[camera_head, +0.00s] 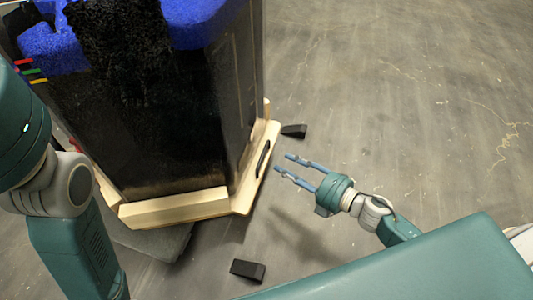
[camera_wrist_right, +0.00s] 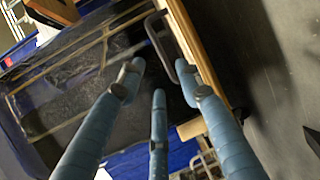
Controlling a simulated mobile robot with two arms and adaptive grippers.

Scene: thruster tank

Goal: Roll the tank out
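The tank (camera_head: 165,120) is a large dark box with bright blue on top. It stands on a pale wooden base (camera_head: 175,207) at the left of the head view. A dark handle (camera_head: 263,159) is on the base's right side. My right gripper (camera_head: 283,163) is open and empty, its fingers pointing at the handle from the right, with a small gap. In the right wrist view, the handle (camera_wrist_right: 158,38) shows as a metal loop beyond the spread fingers (camera_wrist_right: 160,85). My left arm shows at the left edge; its gripper is out of view.
One black wedge (camera_head: 294,131) lies on the floor beside the base's right side. Another black wedge (camera_head: 248,270) lies in front of the base, apart from it. The grey concrete floor (camera_head: 400,90) to the right is clear.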

